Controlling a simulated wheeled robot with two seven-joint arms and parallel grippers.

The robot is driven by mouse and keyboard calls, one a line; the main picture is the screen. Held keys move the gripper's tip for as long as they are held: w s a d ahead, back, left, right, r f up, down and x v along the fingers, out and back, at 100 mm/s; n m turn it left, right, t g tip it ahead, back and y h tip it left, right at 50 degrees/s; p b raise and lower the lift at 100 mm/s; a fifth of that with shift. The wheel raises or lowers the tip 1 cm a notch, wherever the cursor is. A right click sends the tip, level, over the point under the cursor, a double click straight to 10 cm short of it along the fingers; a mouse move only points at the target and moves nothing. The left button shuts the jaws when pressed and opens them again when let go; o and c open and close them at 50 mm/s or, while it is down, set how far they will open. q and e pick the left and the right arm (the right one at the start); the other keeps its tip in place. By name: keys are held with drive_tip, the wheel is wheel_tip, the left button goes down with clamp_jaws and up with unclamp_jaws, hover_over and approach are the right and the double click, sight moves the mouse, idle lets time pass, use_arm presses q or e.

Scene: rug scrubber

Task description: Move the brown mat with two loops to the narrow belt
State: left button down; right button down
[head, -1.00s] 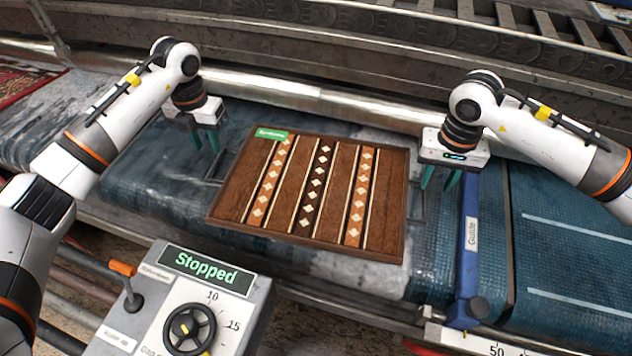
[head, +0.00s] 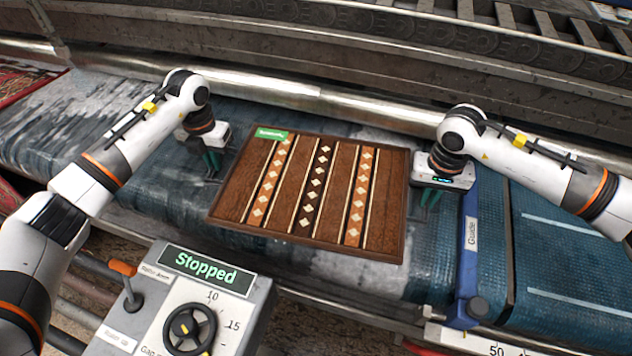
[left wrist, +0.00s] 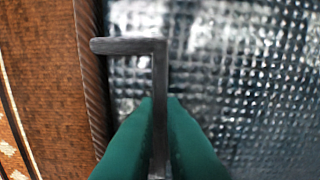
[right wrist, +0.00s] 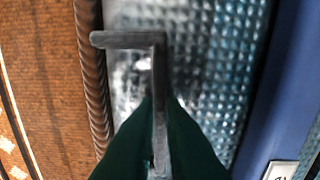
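The brown mat (head: 340,215) lies flat on the blue belt, with patterned stripes, a dark edging and a green label at its far left corner. A thin dark loop stands out from each short side. My left gripper (head: 213,175) is at the left side; in the left wrist view its green fingers (left wrist: 160,125) close on the bar of the left loop (left wrist: 125,46). My right gripper (head: 430,208) is at the right side; in the right wrist view its fingers (right wrist: 160,125) close on the bar of the right loop (right wrist: 125,40). The fingers partly hide both bars.
A blue guide (head: 468,245) stands just right of my right gripper, with more blue belt (head: 570,250) beyond. A control box (head: 185,300) reading "Stopped" is in front. A metal rail (head: 300,98) runs behind. A red patterned rug (head: 25,82) is at the far left.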

use_arm(q)
drive_tip(key=shift+r, duration=0.1)
use_arm(e)
drive_tip(key=shift+r, duration=0.1)
